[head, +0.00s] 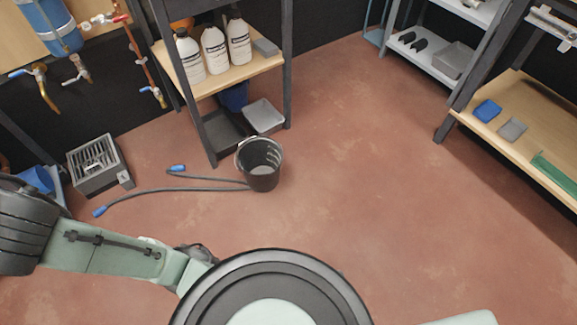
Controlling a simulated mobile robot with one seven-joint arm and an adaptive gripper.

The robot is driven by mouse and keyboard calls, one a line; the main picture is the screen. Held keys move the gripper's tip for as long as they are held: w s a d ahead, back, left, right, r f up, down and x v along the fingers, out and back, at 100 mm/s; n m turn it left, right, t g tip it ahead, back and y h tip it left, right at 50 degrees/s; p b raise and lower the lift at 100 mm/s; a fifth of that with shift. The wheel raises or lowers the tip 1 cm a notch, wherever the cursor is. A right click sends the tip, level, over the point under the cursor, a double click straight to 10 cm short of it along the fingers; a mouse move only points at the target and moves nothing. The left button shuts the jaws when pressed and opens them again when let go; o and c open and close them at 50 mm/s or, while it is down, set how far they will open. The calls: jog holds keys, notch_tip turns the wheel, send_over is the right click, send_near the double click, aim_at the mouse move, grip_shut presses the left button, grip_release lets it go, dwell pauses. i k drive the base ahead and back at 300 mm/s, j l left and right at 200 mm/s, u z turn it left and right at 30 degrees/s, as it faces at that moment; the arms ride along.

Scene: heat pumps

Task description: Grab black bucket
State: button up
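The black bucket (262,180) stands upright on the reddish floor near the middle of the head view, just in front of the wooden shelf unit. Its open top faces up and its inside looks empty, with pale marks on the inner wall. A thin handle lies around the rim. A dark hose (205,189) with blue ends runs on the floor from beside the bucket to the left. Parts of my arm cross the lower left and bottom of the view, apart from the bucket. I cannot make out my gripper in this view.
The shelf unit (222,79) holds several white bottles, with grey trays (263,117) below. A grey slatted box (97,165) stands at the left. A workbench (520,133) stands at the right. The floor right of the bucket is clear.

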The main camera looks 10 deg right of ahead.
aim_at(260, 159)
jog(key=i+l+u, duration=0.2)
jog(key=i+u, duration=0.25)
jog(key=i+l+u, duration=0.15)
jog(key=l+u, duration=0.15)
jog(key=u, duration=0.15)
jog(key=i+l+u, duration=0.25)
jog(key=l+u, duration=0.15)
